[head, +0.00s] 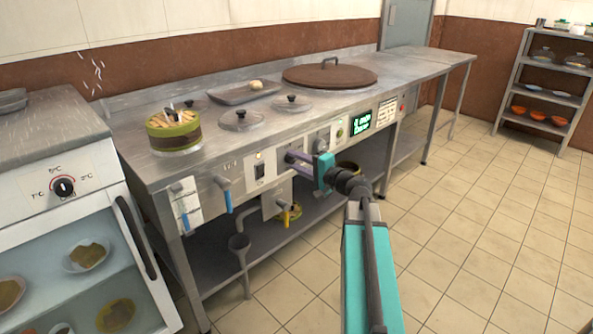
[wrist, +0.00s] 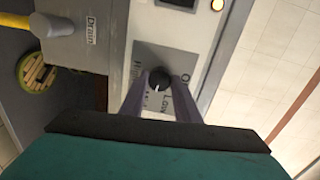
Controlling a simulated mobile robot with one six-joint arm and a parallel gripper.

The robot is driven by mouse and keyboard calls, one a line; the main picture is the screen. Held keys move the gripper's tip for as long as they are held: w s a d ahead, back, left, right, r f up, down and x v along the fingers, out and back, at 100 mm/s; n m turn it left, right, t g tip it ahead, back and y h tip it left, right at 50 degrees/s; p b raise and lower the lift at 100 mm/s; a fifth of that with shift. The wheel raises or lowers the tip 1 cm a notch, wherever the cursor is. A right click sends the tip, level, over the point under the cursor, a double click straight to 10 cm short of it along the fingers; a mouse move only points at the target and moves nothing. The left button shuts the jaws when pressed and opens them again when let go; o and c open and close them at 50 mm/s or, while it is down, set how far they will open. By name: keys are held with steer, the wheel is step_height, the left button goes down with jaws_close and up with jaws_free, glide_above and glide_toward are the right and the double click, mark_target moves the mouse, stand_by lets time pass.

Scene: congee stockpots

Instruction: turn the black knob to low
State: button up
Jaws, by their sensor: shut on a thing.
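My gripper (wrist: 159,82) is shut on the knob, with a purple-grey finger on each side.
A fridge with another black knob (head: 63,186) stands at left. Blue-handled taps (head: 226,192) and a yellow-handled drain tap (head: 286,214) stick out of the counter front. A green display (head: 361,121) is right of my gripper. The tiled floor is clear at right.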

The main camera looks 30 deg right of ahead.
steer(key=n+b, duration=0.4)
steer(key=b, duration=0.1)
steer(key=shift+f+n, duration=0.3)
steer(key=n+b, duration=0.2)
steer(key=b, duration=0.1)
steer(key=shift+r+n+h, duration=0.2)
steer(key=shift+n+h, duration=0.1)
steer(key=o, duration=1)
steer(key=shift+r, duration=0.1)
steer(key=shift+o, duration=0.2)
steer(key=shift+s, duration=0.15)
steer(key=p+v, duration=0.2)
steer(key=v, duration=0.5)
steer(key=shift+s+p, duration=0.15)
steer(key=shift+p, duration=0.15)
